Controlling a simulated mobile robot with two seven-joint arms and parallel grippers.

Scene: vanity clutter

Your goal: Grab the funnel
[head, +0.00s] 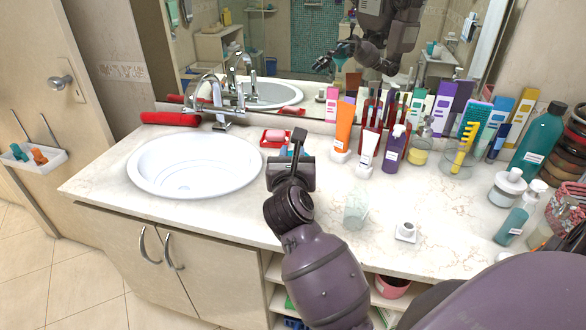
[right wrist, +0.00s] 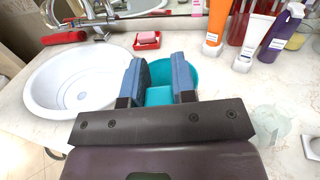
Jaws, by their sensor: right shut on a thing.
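The teal funnel (right wrist: 206,73) shows in the right wrist view, between and behind the blue-grey fingers of my right gripper (right wrist: 158,82). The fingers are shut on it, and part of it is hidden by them. In the head view my right gripper (head: 292,152) is over the counter, just right of the sink and in front of the soap dish; its own body hides most of the funnel there. A teal shape also shows at the gripper's reflection in the mirror. My left gripper is not in view.
The white sink (head: 193,166) is to the left, with a red soap dish (head: 276,138) behind the gripper. Several tubes and bottles line the mirror, including an orange tube (head: 344,125). A clear glass (head: 356,210) and a small white holder (head: 406,231) stand on the right counter.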

